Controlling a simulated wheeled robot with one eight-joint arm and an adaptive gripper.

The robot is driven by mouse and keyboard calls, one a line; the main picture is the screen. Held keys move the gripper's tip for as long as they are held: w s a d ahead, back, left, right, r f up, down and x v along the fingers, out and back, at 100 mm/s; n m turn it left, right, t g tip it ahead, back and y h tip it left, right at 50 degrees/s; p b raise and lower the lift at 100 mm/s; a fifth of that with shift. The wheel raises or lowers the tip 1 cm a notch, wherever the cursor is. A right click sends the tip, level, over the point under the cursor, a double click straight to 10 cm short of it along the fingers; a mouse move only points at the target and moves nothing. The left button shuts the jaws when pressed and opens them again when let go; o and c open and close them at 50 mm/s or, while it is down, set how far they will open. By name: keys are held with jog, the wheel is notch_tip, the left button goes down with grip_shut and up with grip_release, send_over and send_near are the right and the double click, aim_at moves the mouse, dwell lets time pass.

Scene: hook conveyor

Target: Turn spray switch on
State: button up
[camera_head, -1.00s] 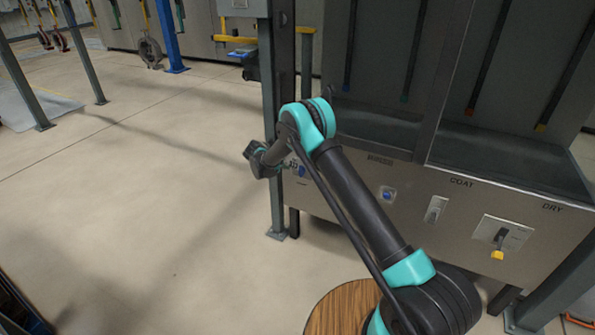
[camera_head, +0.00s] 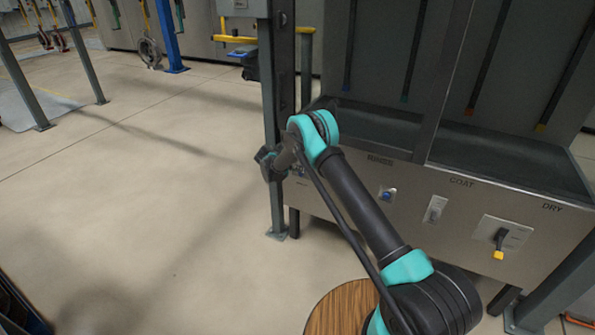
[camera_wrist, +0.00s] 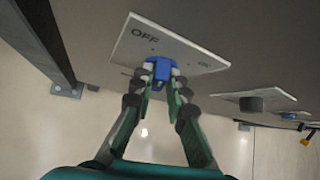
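In the wrist view, a blue switch knob (camera_wrist: 162,69) sits on a pale plate (camera_wrist: 180,45) marked OFF on the left and ON on the right. My gripper (camera_wrist: 163,77) has its two fingers closed in on either side of the knob, with the tips against it. I cannot tell from this angle which label the knob points to. In the head view, my gripper (camera_head: 272,162) is at the left end of the grey control panel (camera_head: 340,195). My wrist and arm largely hide the switch there.
A grey post (camera_head: 272,120) stands close beside my gripper. The floor at left is open.

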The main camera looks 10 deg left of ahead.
grip_shut()
jog(key=shift+d, duration=0.1)
jog(key=shift+s+d+f+m+t+y, duration=0.15)
jog(key=shift+d+m+t+y, duration=0.15)
jog(key=shift+m+t+y, duration=0.9)
jog(key=shift+s+d+m+t+y, duration=0.1)
jog(key=shift+d+m+t+y, duration=0.35)
jog(key=shift+y, duration=1.4)
jog(key=shift+s+d+f+m+t+y, duration=0.15)
jog(key=shift+m+t+y, duration=0.3)
jog(key=shift+m+y, duration=0.85)
jog(key=shift+y, duration=0.35)
